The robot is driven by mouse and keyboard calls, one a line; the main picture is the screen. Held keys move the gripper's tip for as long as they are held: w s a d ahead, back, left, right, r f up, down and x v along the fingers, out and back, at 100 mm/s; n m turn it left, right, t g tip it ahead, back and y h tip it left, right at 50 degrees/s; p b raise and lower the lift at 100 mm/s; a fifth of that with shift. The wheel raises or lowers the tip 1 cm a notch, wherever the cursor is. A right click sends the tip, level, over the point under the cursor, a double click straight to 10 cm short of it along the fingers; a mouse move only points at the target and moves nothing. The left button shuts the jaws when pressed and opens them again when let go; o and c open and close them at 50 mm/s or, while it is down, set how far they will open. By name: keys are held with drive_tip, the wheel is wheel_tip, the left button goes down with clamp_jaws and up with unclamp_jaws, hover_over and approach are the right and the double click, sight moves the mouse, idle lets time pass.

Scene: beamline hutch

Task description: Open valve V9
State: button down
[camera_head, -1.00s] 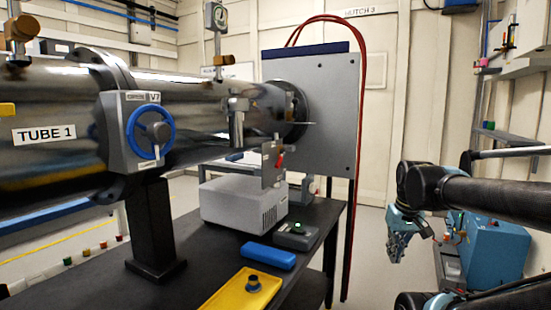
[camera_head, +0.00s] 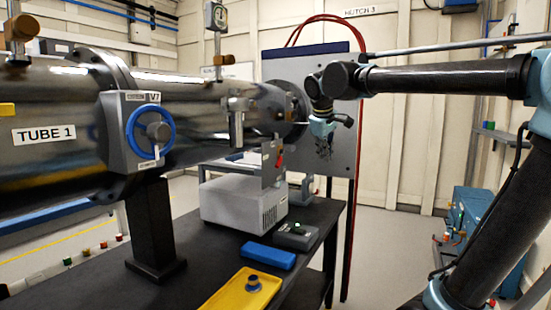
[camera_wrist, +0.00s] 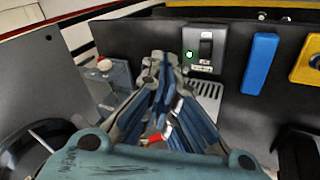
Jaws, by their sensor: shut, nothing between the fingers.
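My gripper (camera_head: 323,148) hangs in front of the large grey plate at the tube's end, fingers pointing down. In the wrist view my gripper (camera_wrist: 158,62) is shut and empty. No label V9 is readable in any view. The one valve with a readable label, V7 (camera_head: 148,133), has a blue handwheel and sits on the steel tube (camera_head: 60,110), well left of my gripper. A small red handle (camera_head: 280,159) shows beside a small metal plate left of my gripper. A red part (camera_wrist: 152,138) shows behind my fingers in the wrist view; I cannot tell whether it is that handle.
The black bench (camera_head: 205,272) holds a grey vented box (camera_head: 240,203), a small box with a green light (camera_wrist: 189,54), a blue block (camera_head: 268,256) and a yellow tray (camera_head: 222,300). Red hoses run over the large grey plate (camera_head: 342,100). Floor right of the bench is open.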

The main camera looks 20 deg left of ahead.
drive_tip(key=a+r+n, duration=0.1)
drive_tip(key=a+r, duration=0.2)
drive_tip(key=a, duration=0.3)
drive_tip(key=a+r+n+t+y, duration=0.1)
drive_tip(key=a+r+n, duration=0.15)
drive_tip(key=a, duration=0.35)
drive_tip(key=a+r+n, duration=0.1)
drive_tip(key=a+r, duration=0.2)
drive_tip(key=a, duration=0.3)
drive_tip(key=x, duration=1.3)
drive_tip(key=shift+a+f, duration=0.25)
drive_tip(key=shift+w+d+f+t, duration=0.1)
drive_tip(key=shift+d+f+t, duration=0.05)
drive_tip(key=shift+t, duration=0.15)
